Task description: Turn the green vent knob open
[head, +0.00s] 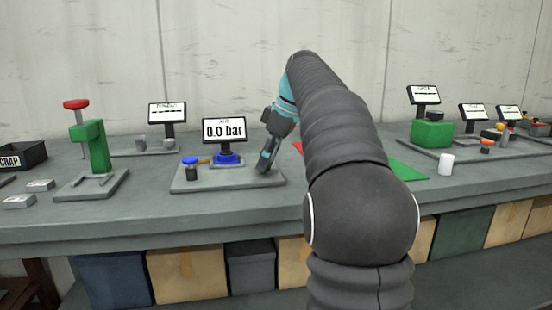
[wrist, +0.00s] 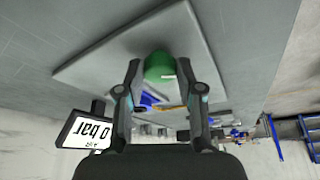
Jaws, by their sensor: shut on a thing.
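The green vent knob (wrist: 159,63) shows in the wrist view as a round green cap with a small pale mark on its edge. My gripper (wrist: 159,70) is shut on it, with one finger on each side. In the head view my gripper (head: 266,166) points down at the right end of a grey base plate (head: 225,184), and the knob is hidden there.
On the same plate stand a blue-capped knob (head: 190,163) and a blue fitting (head: 228,159) under the display. A green press with a red knob (head: 95,147) is at left. A white cylinder (head: 446,164) and a green box (head: 432,134) are at right.

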